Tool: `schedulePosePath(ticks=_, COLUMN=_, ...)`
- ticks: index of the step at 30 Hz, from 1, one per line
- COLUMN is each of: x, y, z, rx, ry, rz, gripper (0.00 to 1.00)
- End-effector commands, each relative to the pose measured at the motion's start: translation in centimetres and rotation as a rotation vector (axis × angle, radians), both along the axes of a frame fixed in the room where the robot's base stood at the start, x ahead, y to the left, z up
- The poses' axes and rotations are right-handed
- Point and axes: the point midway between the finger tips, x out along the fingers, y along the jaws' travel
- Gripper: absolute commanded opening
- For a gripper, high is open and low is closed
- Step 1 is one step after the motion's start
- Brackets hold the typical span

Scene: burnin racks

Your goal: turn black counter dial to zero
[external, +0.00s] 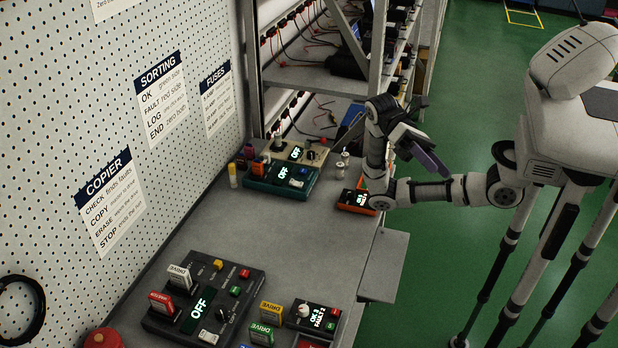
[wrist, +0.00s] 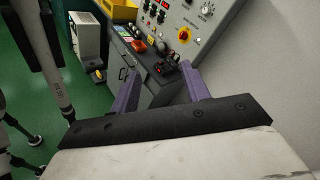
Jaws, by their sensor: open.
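A black counter box (external: 327,308) lies at the bench's near right edge in the external view. Its display appears to read OK 3 and FAULT 2. A pale round dial (external: 303,310) sits on its left part; its pointer position is too small to read. I cannot make out the black counter in the wrist view.
A black copier panel (external: 240,298) with drive plugs is left of the counter. An orange box (external: 357,200) sits below my arm; teal (external: 262,180) and beige (external: 290,143) boxes stand farther back. The bench middle is clear. The wrist view shows a grey cabinet (wrist: 165,92) with controls.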

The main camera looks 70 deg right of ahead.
Motion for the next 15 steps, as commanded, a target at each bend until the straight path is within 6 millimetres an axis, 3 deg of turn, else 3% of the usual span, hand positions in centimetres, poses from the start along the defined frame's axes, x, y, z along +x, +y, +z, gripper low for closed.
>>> schedulePosePath(ticks=3, x=1.4, y=-3.9, z=-0.3, rx=0.010, ry=-0.107, rz=-0.100, gripper=0.46)
schedulePosePath(ticks=5, x=2.3, y=-5.1, z=-1.6, rx=-0.019, ry=-0.140, rz=-0.152, gripper=0.46)
schedulePosePath(ticks=11, x=8.1, y=-7.7, z=-7.3, rx=-0.282, ry=-0.133, rz=-0.397, gripper=0.46)
schedulePosePath(ticks=15, x=13.0, y=-11.6, z=-11.8, rx=-0.514, ry=-0.082, rz=-0.637, gripper=0.46)
